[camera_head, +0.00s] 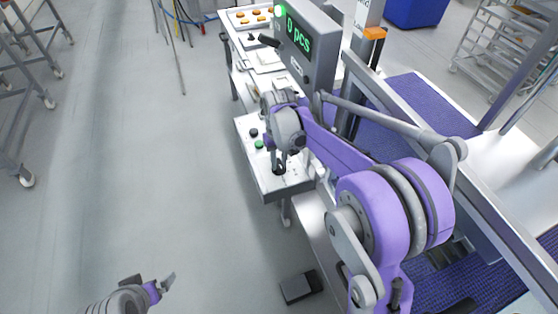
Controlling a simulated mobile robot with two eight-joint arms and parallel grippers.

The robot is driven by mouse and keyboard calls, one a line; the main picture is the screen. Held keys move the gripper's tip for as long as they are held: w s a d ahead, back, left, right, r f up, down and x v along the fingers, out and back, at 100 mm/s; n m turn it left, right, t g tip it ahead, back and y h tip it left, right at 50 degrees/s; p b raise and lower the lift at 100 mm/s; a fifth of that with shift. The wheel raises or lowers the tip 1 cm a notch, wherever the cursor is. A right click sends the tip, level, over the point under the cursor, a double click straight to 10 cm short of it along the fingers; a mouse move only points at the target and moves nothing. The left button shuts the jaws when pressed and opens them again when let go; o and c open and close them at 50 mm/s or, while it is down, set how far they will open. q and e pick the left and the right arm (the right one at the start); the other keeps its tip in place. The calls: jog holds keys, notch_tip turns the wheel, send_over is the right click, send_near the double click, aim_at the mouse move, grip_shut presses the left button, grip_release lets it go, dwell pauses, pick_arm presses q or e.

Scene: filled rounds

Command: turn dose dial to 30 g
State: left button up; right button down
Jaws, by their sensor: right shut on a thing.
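The control panel (252,165) is a light grey box on the front of the machine, with a green button (259,144) and a dark button (253,132). A display (300,38) above reads "0 pcs" in green. My left gripper (166,284) is low at the left, away from the panel, over the floor; its opening cannot be made out.
A tray (232,18) with several orange-brown rounds lies on the machine's far end. A blue-purple mesh belt (425,100) runs to the right. A dark foot pedal (300,287) sits below the panel. Wheeled racks stand at the left and upper right. Open floor lies left.

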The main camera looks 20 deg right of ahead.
aim_at(279, 163)
pick_arm(q)
jog(key=shift+f, duration=0.15)
pick_arm(e)
jog(key=shift+n, duration=0.3)
jog(key=n+b, duration=0.1)
jog(key=n, duration=0.2)
pick_arm(q)
jog(key=shift+s+f, duration=0.25)
jog(key=shift+f, duration=0.25)
jog(key=shift+s+f, duration=0.2)
jog(key=shift+f, duration=0.25)
pick_arm(e)
jog(key=shift+n, duration=2)
pick_arm(q)
jog(key=shift+b, duration=0.3)
pick_arm(e)
jog(key=c, duration=0.7)
grip_release()
pick_arm(q)
jog(key=shift+w+r, duration=0.1)
jog(key=shift+r, duration=0.1)
pick_arm(e)
notch_tip(279, 163, up, 8)
jog(key=shift+f, duration=0.2)
